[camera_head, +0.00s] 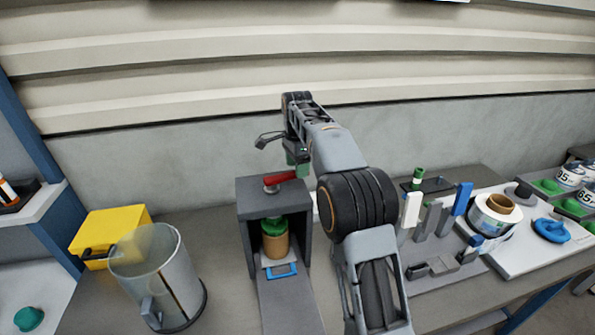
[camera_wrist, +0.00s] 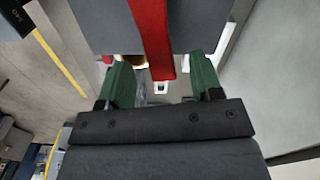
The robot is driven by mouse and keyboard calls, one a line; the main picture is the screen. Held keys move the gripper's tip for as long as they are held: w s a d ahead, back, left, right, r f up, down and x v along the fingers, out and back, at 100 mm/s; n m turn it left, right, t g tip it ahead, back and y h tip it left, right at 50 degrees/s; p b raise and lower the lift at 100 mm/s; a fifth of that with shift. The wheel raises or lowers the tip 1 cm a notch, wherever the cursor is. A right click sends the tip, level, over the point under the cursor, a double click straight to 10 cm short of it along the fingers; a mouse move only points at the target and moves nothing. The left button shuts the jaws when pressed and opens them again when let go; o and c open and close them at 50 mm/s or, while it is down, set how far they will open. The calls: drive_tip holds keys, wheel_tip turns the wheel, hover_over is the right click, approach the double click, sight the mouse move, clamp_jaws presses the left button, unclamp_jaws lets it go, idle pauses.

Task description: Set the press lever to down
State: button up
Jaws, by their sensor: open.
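The press is a dark grey open-fronted box (camera_head: 246,222) on the bench, left of my arm in the head view. Its red lever (camera_head: 279,178) sits on top, pointing right and tilted slightly up. In the wrist view the lever (camera_wrist: 152,38) reaches down from the top edge, its end between my green fingertips. My gripper (camera_wrist: 162,80) is open, with a finger on each side of the lever and gaps to both. In the head view my gripper (camera_head: 298,160) is just above the lever's right end, partly hidden by my arm. Contact cannot be told.
Inside the press stands a brown jar (camera_head: 275,246) with a green top, above a blue handle (camera_head: 282,271). A clear cylinder (camera_head: 160,270) and a yellow box (camera_head: 110,228) stand left. A label roll (camera_head: 494,214) and tool rack (camera_head: 440,222) stand right. A wall is behind.

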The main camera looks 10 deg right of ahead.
drive_tip(key=shift+f, duration=0.7)
drive_tip(key=shift+c, duration=0.3)
clamp_jaws()
